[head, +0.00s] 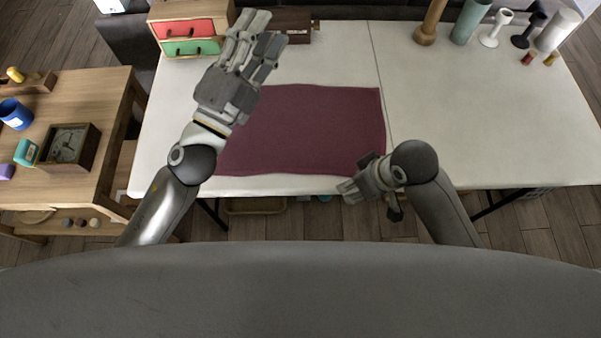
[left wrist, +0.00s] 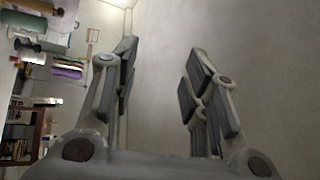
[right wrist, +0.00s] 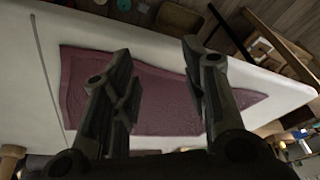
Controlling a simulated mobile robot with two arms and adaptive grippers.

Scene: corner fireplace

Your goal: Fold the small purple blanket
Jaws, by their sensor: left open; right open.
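The small purple blanket (head: 310,130) lies flat and spread out on the white table (head: 470,120) in the head view. Its left part is hidden behind my left arm. My left gripper (head: 262,42) is open and empty, raised over the blanket's far left side. In the left wrist view its fingers (left wrist: 160,75) are apart and face a plain wall. My right gripper (head: 350,190) is at the blanket's near right corner and hides part of it. In the right wrist view its fingers (right wrist: 155,75) are apart, with the blanket (right wrist: 160,90) beyond and between them.
A small chest with red and green drawers (head: 190,38) stands at the table's far left. A wooden stand (head: 432,22), a teal cylinder (head: 470,22) and dumbbells are at the far right. A wooden side table (head: 95,95) holds a clock box (head: 68,145) and blue mug (head: 15,113). The table's right half is mostly clear.

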